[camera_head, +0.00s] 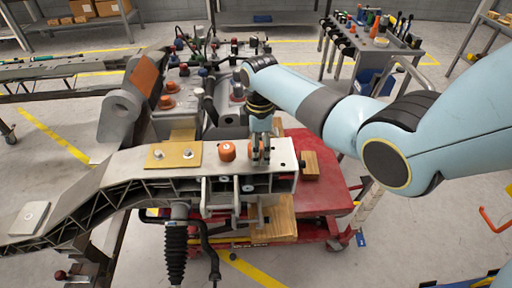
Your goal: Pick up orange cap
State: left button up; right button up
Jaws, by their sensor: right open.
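An orange cap (227,151) sits on the pale top of the chassis beam (280,156), right of a tan plate. My right gripper (259,156) points down over the beam just right of this cap, with its fingertips close to the beam top. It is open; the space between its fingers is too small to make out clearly. More orange caps (167,102) sit on the grey part at the back left. My left gripper is not in view.
The tan plate (174,155) with two bolts lies on the beam. A red cart (330,195) stands below. Wires and fittings (210,50) crowd behind the beam. A tool cart (378,45) stands at the back right. Open floor lies at right.

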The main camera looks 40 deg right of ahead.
jog(key=shift+f, duration=0.2)
jog(key=c, duration=0.9)
jog(key=shift+r, duration=0.5)
notch_tip(320, 180, up, 3)
jog(key=shift+w+r, duration=0.15)
jog(key=shift+r, duration=0.05)
jog(key=s+r, duration=0.2)
jog(key=s, duration=0.2)
jog(key=s+a+r, duration=0.1)
jog(key=s+r, duration=0.1)
jog(key=s, duration=0.1)
jog(key=s+a+r, duration=0.1)
jog(key=s+r, duration=0.1)
jog(key=s, duration=0.2)
jog(key=shift+s+a+r, duration=0.15)
jog(key=shift+s+r, duration=0.2)
